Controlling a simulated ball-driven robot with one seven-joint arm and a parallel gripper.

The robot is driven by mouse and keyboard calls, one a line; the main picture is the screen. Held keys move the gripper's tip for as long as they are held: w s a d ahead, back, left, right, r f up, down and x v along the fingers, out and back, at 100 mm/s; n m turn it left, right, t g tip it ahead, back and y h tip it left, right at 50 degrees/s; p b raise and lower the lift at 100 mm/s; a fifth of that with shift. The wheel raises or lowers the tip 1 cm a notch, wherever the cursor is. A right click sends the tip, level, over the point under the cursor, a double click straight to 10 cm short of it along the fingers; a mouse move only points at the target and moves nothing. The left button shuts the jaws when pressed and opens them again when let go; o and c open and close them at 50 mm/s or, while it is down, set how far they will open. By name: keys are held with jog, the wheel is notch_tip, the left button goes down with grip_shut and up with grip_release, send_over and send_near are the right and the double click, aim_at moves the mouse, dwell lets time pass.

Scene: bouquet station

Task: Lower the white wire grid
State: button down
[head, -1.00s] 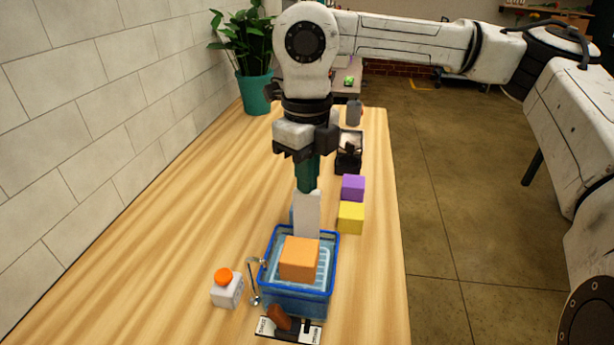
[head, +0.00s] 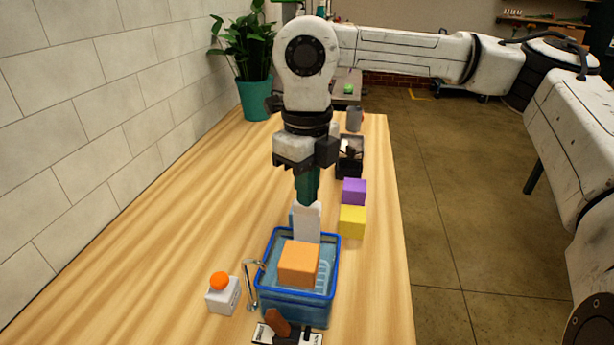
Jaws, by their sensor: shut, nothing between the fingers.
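The white wire grid (head: 322,277) shows as pale bars inside the blue-rimmed basin (head: 335,262), mostly hidden by the orange block (head: 299,262), which seems to rest on it. The bars look bluish, as if under water. My gripper (head: 306,240) points down at the basin's back edge, behind the orange block. It is shut and empty. A pale upright slab lies at its tip, and I cannot tell whether it is part of the fingers. A thin metal handle (head: 250,290) stands at the basin's left side.
A brown lever (head: 278,321) sits on a labelled plate in front. Yellow (head: 353,222) and purple (head: 355,191) cubes stand behind right. The table's left side is clear.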

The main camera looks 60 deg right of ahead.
jog(key=shift+f, duration=0.15)
jog(key=shift+f+b, duration=0.8)
jog(key=shift+b, duration=0.2)
jog(key=shift+r, duration=0.1)
jog(key=shift+r+p, duration=1.35)
jog(key=shift+r, duration=1.15)
jog(key=shift+f, duration=0.1)
